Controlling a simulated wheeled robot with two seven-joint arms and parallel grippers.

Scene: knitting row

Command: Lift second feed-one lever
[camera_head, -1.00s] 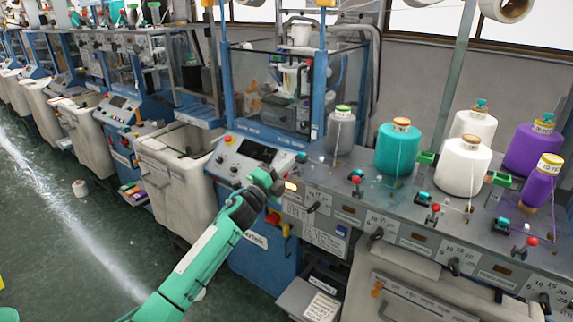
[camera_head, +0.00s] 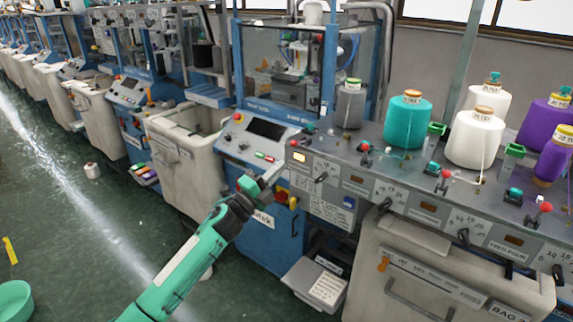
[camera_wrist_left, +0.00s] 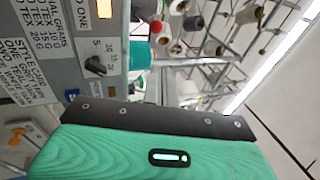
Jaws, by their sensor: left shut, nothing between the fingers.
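The machine's grey feed panel (camera_head: 352,164) runs from the centre to the right. In the left wrist view, a dial knob (camera_wrist_left: 97,65) sits under a label ending in "ONE", and a red ball (camera_wrist_left: 156,26) shows beyond. My left gripper (camera_head: 271,175) is shut and empty, left of the panel's left end, apart from every lever. Its fingertips are hidden in the wrist view.
Yarn cones, including a teal one (camera_head: 408,119) and a white one (camera_head: 473,138), stand behind the levers. A cream bin (camera_head: 183,151) is left of the blue machine. A grey box (camera_head: 313,283) sits low below the panel.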

